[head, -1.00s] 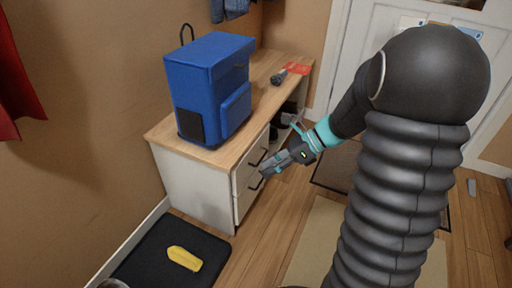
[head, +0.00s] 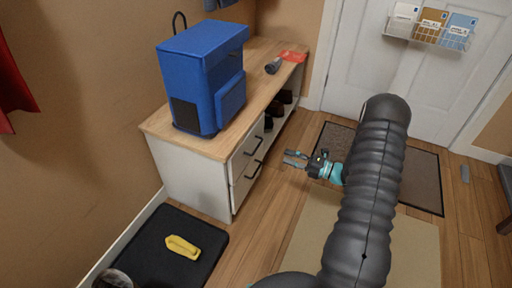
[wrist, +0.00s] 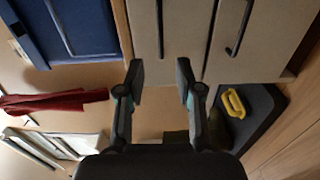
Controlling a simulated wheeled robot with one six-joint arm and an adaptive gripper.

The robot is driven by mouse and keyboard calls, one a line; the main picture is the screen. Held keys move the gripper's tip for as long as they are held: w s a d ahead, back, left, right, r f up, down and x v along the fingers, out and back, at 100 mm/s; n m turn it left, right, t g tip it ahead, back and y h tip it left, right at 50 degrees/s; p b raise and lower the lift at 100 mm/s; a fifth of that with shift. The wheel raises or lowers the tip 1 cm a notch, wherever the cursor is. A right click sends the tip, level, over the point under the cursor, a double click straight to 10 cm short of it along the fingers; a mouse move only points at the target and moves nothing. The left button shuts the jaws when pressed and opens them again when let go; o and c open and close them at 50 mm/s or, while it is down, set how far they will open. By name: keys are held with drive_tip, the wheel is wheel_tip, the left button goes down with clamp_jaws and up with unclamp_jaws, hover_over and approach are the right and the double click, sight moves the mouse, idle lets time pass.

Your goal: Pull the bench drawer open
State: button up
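The bench (head: 190,178) stands against the wall with a wooden top and white sides. Two drawers are stacked in its front, an upper one (head: 240,160) and a lower one (head: 240,192), each with a dark bar handle. Both look shut. In the wrist view the picture is turned, with the upper drawer handle (wrist: 160,28) left of the lower drawer handle (wrist: 239,28). My gripper (head: 286,158) is open and empty, in front of the drawers and apart from them. In the wrist view its fingertips (wrist: 159,72) are spread, roughly in line with the upper handle.
A blue backpack (head: 200,75) and a dark flashlight (head: 273,66) are on the bench top, by a red item (head: 294,56). Shoes (head: 284,97) sit in the open cubby beside the drawers. A yellow object (head: 182,247) lies on a black mat (head: 150,245). The floor before the drawers is clear.

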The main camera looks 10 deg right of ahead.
sight(258, 146)
drive_tip(key=x, duration=1.3)
drive_tip(key=shift+w+a, duration=0.1)
drive_tip(key=shift+a, duration=0.1)
clamp_jaws()
